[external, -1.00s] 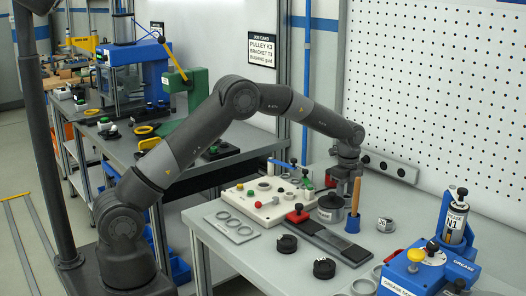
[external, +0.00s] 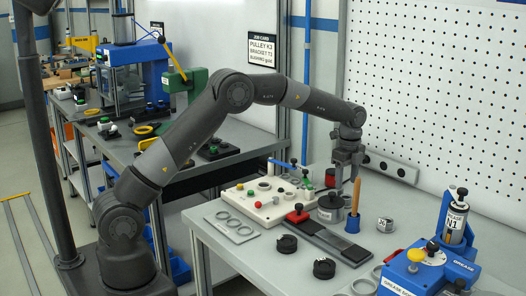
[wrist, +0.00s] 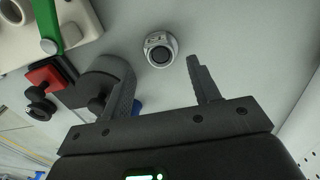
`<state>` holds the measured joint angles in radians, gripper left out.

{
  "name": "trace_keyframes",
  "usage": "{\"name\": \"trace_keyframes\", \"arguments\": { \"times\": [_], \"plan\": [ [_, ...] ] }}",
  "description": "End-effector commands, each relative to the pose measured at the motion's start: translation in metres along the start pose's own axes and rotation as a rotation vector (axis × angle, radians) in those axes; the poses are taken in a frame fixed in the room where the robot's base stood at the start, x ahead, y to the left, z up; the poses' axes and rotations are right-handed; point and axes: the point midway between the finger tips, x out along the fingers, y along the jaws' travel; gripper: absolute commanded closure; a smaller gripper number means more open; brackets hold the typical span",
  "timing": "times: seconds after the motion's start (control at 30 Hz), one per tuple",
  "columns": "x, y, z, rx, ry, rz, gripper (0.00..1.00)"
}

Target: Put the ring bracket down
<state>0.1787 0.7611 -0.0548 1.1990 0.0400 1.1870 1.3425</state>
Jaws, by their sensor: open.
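A small silver ring-shaped part with a marked side, which looks like the ring bracket (external: 385,224), stands on the grey bench, right of the wooden-handled tool. In the wrist view the ring bracket (wrist: 159,50) sits just beyond and between the fingertips, its dark round opening facing the camera. My gripper (external: 348,178) is above the bench, up and left of the part, with its fingers pointing down. In the wrist view my gripper (wrist: 155,72) has its fingers spread wide with nothing between them.
A wooden-handled tool in a blue holder (external: 352,224) and a dark grey pot (external: 330,208) stand close below my gripper. A cream fixture board (external: 262,212) is to the left. Two black round parts (external: 324,268) lie in front. A blue grease unit (external: 415,275) is at right.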

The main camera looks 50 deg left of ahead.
Motion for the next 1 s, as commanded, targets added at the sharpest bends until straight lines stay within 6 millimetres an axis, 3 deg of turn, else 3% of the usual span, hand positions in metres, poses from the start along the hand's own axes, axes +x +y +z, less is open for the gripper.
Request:
{"name": "trace_keyframes", "arguments": {
  "times": [0.2,0.43,0.57,0.77,1.0],
  "plan": [
    [-0.043,0.0,0.0,0.0,0.0,-0.002,0.44],
    [-0.065,0.002,0.001,-0.007,0.0,-0.003,0.44],
    [-0.087,0.015,0.009,-0.063,0.002,-0.024,0.44],
    [-0.14,0.061,0.034,-0.257,0.014,-0.089,0.44],
    [-0.189,0.133,0.064,-0.514,0.049,-0.165,0.44]
  ]
}}
